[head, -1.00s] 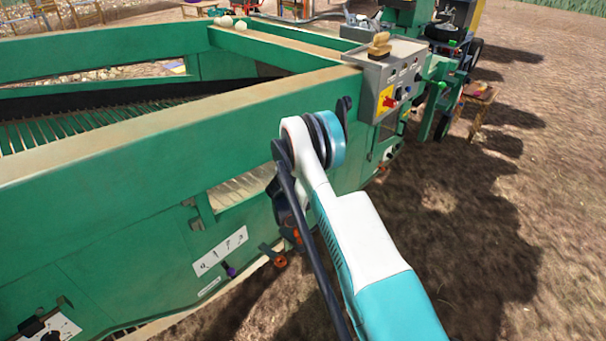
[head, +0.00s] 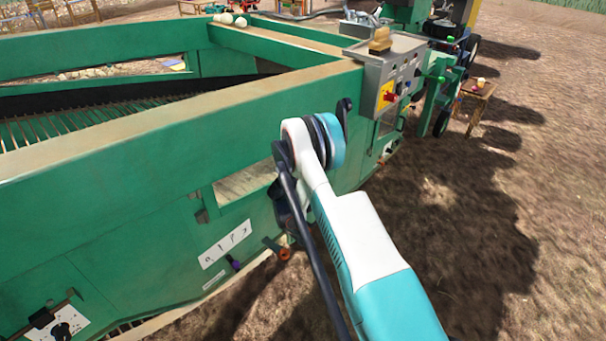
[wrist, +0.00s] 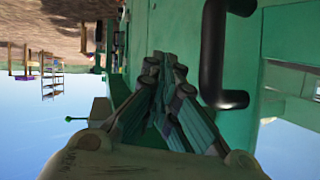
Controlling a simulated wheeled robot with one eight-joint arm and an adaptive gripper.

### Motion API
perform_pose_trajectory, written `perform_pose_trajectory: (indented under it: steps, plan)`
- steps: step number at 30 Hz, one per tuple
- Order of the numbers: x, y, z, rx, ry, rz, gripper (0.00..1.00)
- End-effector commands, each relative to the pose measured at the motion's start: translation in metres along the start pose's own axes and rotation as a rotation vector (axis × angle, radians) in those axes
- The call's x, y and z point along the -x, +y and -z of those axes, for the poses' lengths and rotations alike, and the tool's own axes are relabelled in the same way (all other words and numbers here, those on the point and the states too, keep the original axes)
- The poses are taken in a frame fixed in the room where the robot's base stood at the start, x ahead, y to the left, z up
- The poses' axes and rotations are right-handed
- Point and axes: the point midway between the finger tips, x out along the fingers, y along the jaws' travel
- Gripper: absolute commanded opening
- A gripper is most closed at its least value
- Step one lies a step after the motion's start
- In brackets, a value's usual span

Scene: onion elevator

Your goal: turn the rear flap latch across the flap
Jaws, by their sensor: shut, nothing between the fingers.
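My gripper (wrist: 165,70) shows in the wrist view with its fingers together and nothing between them. It points toward green machine panelling, beside a bent black bar handle (wrist: 212,55) that is apart from the fingers. In the head view the gripper is mostly hidden behind my white and teal arm, low by the green side wall (head: 150,180). On that wall are an orange knob (head: 285,254) with a short lever, a purple knob (head: 236,265) and a dark lever (head: 45,318) at lower left. I cannot tell which part is the rear flap latch.
A grey control box (head: 395,80) with a red switch stands at the wall's far end. Several onions (head: 230,19) lie on the far frame. A small wooden table (head: 478,90) stands on open dirt (head: 540,200) to the right. The long green machine fills the left.

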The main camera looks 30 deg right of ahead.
Motion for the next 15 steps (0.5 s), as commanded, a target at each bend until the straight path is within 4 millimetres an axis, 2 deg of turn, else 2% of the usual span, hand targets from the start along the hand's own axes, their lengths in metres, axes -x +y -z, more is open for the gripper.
perform_pose_trajectory:
  steps: [5, 15]
  plan:
    - [0.017, 0.001, -0.013, 0.003, 0.002, 0.004, 0.00]
    - [0.058, 0.006, -0.054, 0.005, 0.002, 0.006, 0.00]
